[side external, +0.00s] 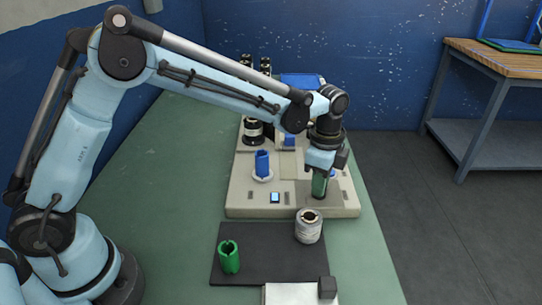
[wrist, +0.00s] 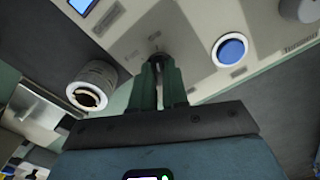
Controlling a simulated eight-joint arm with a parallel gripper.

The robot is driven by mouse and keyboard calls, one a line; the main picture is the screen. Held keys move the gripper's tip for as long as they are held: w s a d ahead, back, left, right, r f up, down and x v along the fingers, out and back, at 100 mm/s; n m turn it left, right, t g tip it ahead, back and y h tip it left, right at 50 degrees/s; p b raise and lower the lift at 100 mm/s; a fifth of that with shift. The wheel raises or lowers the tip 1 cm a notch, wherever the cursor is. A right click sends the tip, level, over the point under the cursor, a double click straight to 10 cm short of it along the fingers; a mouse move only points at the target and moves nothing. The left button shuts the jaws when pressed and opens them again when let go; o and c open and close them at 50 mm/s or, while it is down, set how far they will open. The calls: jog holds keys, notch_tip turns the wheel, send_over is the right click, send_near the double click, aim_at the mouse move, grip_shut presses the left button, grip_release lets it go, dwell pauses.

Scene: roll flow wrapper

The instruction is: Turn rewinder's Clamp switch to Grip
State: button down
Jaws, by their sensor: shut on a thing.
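The rewinder (side external: 240,198) is a beige machine base on the green bench. My gripper (side external: 319,193) points down at its front right part, with dark green fingers touching or almost touching the top plate. In the wrist view my gripper (wrist: 158,70) has its fingers close together around a small dark knob (wrist: 157,56), which appears to be the Clamp switch. The fingers hide most of the knob, and its pointing direction cannot be told. Small grey labels beside it are unreadable. A round blue button (wrist: 231,50) sits on the same plate, to the right of the fingers.
A blue core (side external: 262,164) stands on a white disc to the left of my gripper. A small lit screen (side external: 275,197) is at the front edge. A silver-white roll (side external: 308,227) and a green cylinder (side external: 229,257) stand on the dark mat (side external: 268,264) in front.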

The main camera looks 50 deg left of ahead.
jog(key=shift+m, duration=0.3)
jog(key=c, duration=1.1)
grip_release()
jog(key=shift+c, duration=0.2)
notch_tip(320, 180, up, 12)
jog(key=shift+r, duration=0.15)
jog(key=s+a+f+n+t, duration=0.3)
jog(key=s+a+n+t, duration=0.4)
jog(key=s+a+n, duration=0.6)
jog(key=s+n, duration=0.2)
jog(key=s, duration=0.1)
jog(key=shift+s, duration=0.35)
